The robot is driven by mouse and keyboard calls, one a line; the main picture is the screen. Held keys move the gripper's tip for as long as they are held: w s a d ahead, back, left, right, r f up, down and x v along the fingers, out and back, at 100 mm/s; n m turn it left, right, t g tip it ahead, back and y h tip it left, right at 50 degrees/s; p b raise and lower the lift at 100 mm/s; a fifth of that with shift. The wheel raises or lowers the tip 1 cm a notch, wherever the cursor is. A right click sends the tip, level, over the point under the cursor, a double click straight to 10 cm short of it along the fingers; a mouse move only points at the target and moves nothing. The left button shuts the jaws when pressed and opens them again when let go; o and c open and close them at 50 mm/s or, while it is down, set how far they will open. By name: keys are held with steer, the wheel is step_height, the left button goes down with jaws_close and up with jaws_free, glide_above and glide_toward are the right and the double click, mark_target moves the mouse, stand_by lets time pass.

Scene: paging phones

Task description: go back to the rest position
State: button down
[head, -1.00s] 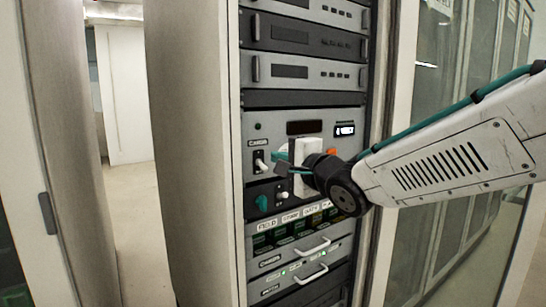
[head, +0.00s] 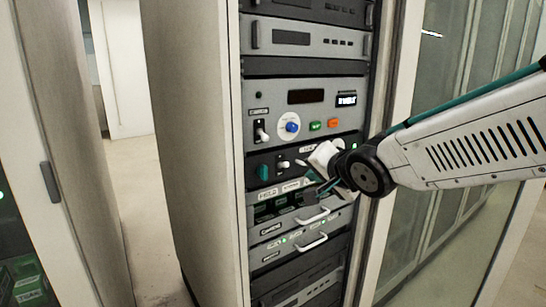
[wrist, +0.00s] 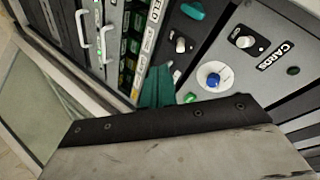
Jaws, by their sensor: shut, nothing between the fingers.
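My gripper (head: 318,192) is in front of the rack (head: 245,200), below the row of buttons and beside the slotted card row. Its teal fingers are together and empty; they also show in the wrist view (wrist: 157,86), where the dark wrist edge covers the bottom of the picture. The grey panel (head: 340,119) carries a toggle switch (head: 262,133), a blue knob (head: 292,126), a green button (head: 316,126) and an orange button (head: 335,123). Whether the fingers touch the rack cannot be told.
A black panel with a teal knob (head: 263,172) lies below the grey one. Drawer handles (head: 311,217) stick out under the card row. Glass-fronted cabinets (head: 450,225) stand to the right. An open passage with bare floor (head: 128,190) lies to the left.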

steer(key=s+d+f+n+g+h, duration=0.3)
steer(key=s+d+f, duration=0.2)
steer(key=s+d, duration=0.2)
steer(key=s+d+f+n+g, duration=0.1)
steer(key=s+d+g, duration=0.2)
steer(key=s, duration=0.8)
steer(key=s+d+f+n+g+h, duration=0.1)
steer(key=s+d+g, duration=0.3)
steer(key=s, duration=0.8)
steer(key=d+n, duration=0.1)
steer(key=d, duration=0.1)
steer(key=shift+s+d+g, duration=0.2)
steer(key=shift+d+g, duration=0.1)
steer(key=shift+d, duration=0.1)
